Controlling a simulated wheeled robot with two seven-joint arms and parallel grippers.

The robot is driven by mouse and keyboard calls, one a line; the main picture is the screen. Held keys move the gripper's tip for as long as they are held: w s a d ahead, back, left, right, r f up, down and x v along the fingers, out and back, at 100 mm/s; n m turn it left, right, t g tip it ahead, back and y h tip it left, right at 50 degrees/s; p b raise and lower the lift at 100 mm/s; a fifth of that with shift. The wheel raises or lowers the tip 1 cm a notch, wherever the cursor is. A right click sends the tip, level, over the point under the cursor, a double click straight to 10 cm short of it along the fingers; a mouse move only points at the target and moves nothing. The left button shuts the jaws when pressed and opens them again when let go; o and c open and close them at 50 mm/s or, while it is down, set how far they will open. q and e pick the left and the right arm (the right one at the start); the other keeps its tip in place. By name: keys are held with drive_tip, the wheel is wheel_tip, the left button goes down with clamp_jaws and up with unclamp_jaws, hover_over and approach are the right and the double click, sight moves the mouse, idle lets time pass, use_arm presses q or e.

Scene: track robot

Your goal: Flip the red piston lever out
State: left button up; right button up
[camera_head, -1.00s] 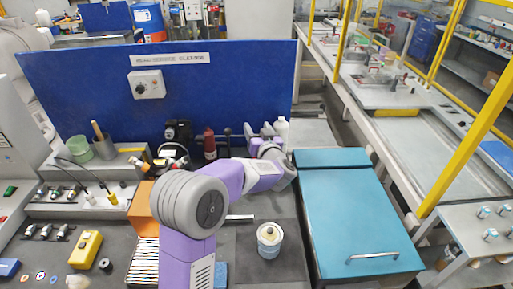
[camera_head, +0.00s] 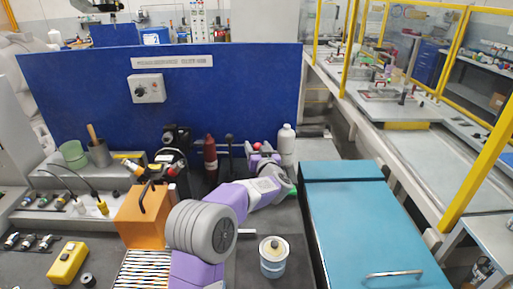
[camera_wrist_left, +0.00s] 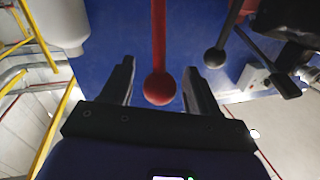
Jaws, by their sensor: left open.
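The red piston lever (camera_wrist_left: 159,45) shows in the left wrist view as a red rod ending in a red ball. Its ball lies between the two spread fingers of my left gripper (camera_wrist_left: 160,82), which is open; I cannot tell whether they touch it. A black lever with a ball end (camera_wrist_left: 215,57) is just to the right of the right finger. In the head view my left gripper (camera_head: 262,156) is at the foot of the blue panel, right of the black lever (camera_head: 229,148), and largely hides the red lever. My right gripper is not in view.
A white bottle (camera_head: 286,145) stands close right of the gripper, and a dark red bottle (camera_head: 210,158) left of the black lever. An orange box (camera_head: 146,215) and a white-blue can (camera_head: 273,262) are near my arm. The blue panel (camera_head: 220,100) closes the back.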

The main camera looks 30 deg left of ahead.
use_arm(q)
drive_tip(key=shift+w+a, duration=0.5)
clamp_jaws()
